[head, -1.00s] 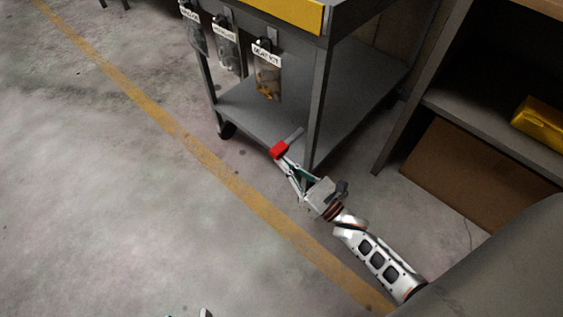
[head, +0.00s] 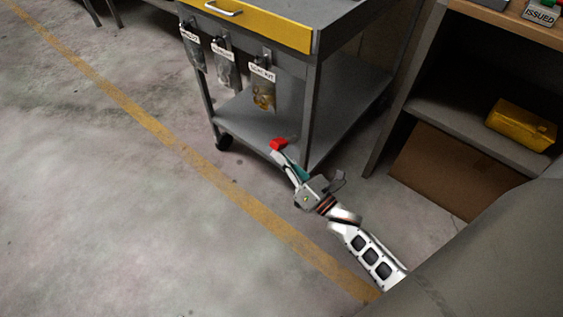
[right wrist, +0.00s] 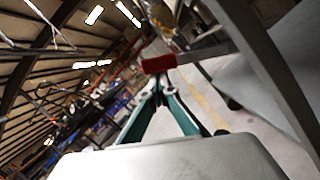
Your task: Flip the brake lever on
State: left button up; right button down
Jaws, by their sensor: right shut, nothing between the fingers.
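The brake lever has a red end (head: 278,144) and sits low at the front edge of the cart's bottom shelf, near the right front leg. In the right wrist view its red pad (right wrist: 159,64) is just beyond my fingertips, with a grey bar running to the right from it. My right gripper (head: 283,160) is shut and empty, its tips at or very near the red end; I cannot tell whether they touch. In the right wrist view the closed fingers (right wrist: 160,90) point at the red pad. My left gripper is not in view.
The grey cart (head: 313,110) has a yellow drawer (head: 262,24) and labelled bags (head: 263,92) hanging at its front. A shelf unit with a yellow box (head: 521,124) and a brown panel (head: 450,170) stands at the right. The floor at left is clear, with a yellow line (head: 205,168).

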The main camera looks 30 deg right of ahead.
aim_at(283, 144)
jog(key=r+m, duration=0.1)
jog(key=r+p, duration=0.1)
jog(key=r+m, duration=0.1)
jog(key=shift+w+d+m+h, duration=0.25)
jog(key=shift+d+m+h, duration=0.05)
jog(key=shift+d, duration=0.1)
jog(key=shift+d+m, duration=0.1)
jog(key=shift+m, duration=0.2)
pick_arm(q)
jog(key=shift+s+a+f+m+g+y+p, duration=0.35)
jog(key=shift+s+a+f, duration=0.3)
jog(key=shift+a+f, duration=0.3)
pick_arm(e)
jog(key=shift+d+r, duration=0.2)
jog(key=shift+r, duration=0.05)
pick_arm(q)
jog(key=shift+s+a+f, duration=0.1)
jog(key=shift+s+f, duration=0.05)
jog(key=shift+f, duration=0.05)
pick_arm(e)
jog(key=shift+w+d+r, duration=0.1)
jog(key=shift+r, duration=0.05)
